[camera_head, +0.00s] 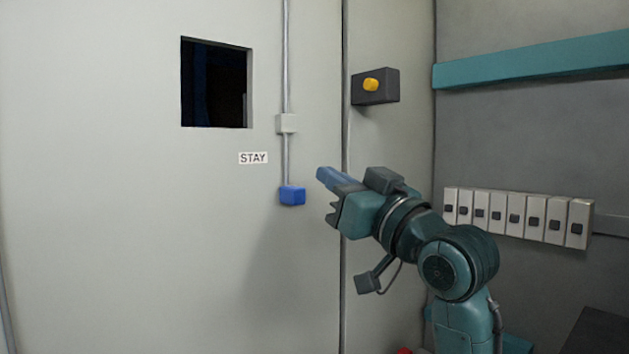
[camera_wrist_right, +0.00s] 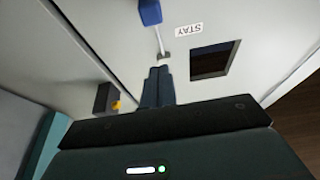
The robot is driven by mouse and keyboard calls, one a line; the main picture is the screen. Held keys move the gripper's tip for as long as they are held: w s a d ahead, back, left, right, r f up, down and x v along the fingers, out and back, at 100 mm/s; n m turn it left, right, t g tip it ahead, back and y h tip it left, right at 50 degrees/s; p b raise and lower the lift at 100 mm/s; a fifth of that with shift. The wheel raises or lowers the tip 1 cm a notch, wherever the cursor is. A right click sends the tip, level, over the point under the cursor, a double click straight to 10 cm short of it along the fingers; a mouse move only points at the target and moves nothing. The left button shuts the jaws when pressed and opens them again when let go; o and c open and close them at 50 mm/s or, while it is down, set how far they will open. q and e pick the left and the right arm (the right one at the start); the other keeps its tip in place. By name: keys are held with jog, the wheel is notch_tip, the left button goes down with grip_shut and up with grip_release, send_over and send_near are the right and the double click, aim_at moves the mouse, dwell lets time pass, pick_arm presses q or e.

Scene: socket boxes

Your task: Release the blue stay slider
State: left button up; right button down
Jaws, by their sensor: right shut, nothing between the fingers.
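The blue stay slider (camera_head: 292,195) is a small blue block at the lower end of a thin vertical rod on the pale door, below and right of the STAY label (camera_head: 253,158). It also shows at the top of the right wrist view (camera_wrist_right: 150,12). My right gripper (camera_head: 322,174) is shut and empty, with its blue-grey fingers pointing up and left, just right of the slider in the head view. The fingers show together in the right wrist view (camera_wrist_right: 157,72), apart from the slider in the picture. My left gripper is not in view.
A grey bracket (camera_head: 287,123) holds the rod above the slider. A dark box with a yellow knob (camera_head: 371,85) sits right of the door seam. The door has a dark window opening (camera_head: 215,83). Several switch boxes (camera_head: 515,214) line the right wall under a teal rail (camera_head: 530,60).

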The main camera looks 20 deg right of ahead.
jog(key=shift+v, duration=1.65)
jog(key=shift+s+a+r, duration=0.1)
jog(key=shift+r, duration=0.05)
jog(key=w+f+m+g+h, duration=0.1)
jog(key=w+f, duration=0.2)
jog(key=f, duration=0.6)
jog(key=w+f+m+g+h, duration=0.1)
jog(key=w+f, duration=0.2)
jog(key=f, duration=0.5)
notch_tip(320, 180, down, 19)
jog(key=s+a+g+h, duration=0.1)
jog(key=s+g+h, duration=0.1)
jog(key=g, duration=0.1)
jog(key=s+a+f+g, duration=0.1)
jog(key=s+f+g, duration=0.1)
jog(key=s+f, duration=0.9)
jog(key=s+a+f+g, duration=0.2)
jog(key=s+f+g, duration=0.1)
jog(key=s+f, duration=0.8)
notch_tip(320, 180, down, 5)
jog(key=shift+a+r+n+h, duration=0.1)
jog(key=shift+a+n+h, duration=0.2)
jog(key=shift+a+n, duration=0.1)
